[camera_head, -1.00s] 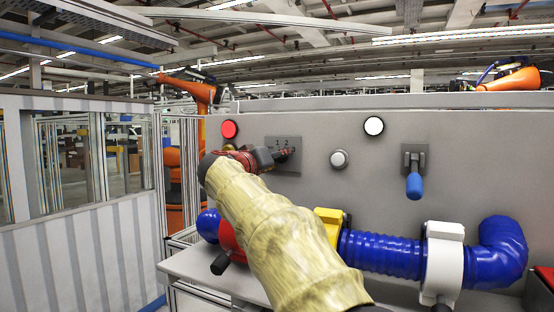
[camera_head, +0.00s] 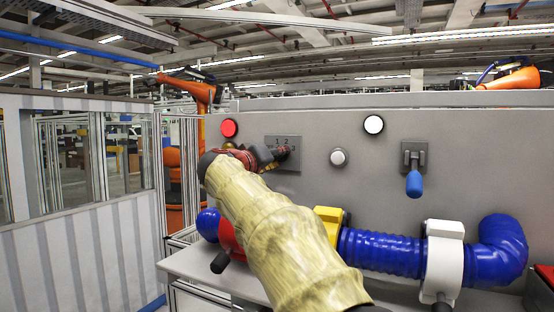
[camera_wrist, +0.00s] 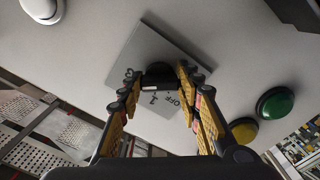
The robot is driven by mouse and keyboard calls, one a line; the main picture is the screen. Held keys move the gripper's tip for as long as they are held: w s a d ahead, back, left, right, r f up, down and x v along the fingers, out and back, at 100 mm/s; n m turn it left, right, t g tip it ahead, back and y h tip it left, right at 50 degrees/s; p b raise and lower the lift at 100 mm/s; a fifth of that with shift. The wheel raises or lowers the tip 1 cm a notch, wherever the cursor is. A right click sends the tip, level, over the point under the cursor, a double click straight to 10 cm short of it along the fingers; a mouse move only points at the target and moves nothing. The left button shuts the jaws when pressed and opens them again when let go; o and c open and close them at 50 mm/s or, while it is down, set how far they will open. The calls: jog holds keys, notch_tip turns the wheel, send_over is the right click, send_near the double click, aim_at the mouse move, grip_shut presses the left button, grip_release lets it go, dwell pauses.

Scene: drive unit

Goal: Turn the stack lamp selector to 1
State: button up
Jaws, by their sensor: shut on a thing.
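The selector plate (camera_head: 292,164), a grey square marked 1 and 2, is on the grey panel. The wrist view shows the plate (camera_wrist: 186,50) tilted, with "OFF" and "1" readable. A dark round selector knob (camera_wrist: 160,76) is at its middle. My gripper (camera_wrist: 158,78) is shut on this knob, one finger on each side. In the head view my gripper (camera_head: 281,153) covers the knob and part of the plate.
A red lamp (camera_head: 229,128), a white lamp (camera_head: 374,125), a pale round button (camera_head: 338,158) and a blue-handled lever (camera_head: 414,184) are on the panel. Blue pipe (camera_head: 385,253) runs below. The wrist view shows green (camera_wrist: 276,103) and yellow (camera_wrist: 243,131) buttons near the right finger.

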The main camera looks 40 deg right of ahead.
jog(key=n, duration=0.7)
jog(key=n+p, duration=0.1)
jog(key=n, duration=0.3)
jog(key=shift+n+p, duration=0.55)
jog(key=shift+n, duration=1.05)
jog(key=shift+f, duration=0.1)
jog(key=o, duration=1.1)
jog(key=shift+w, duration=0.1)
jog(key=shift+o, duration=0.3)
jog(key=v, duration=1.2)
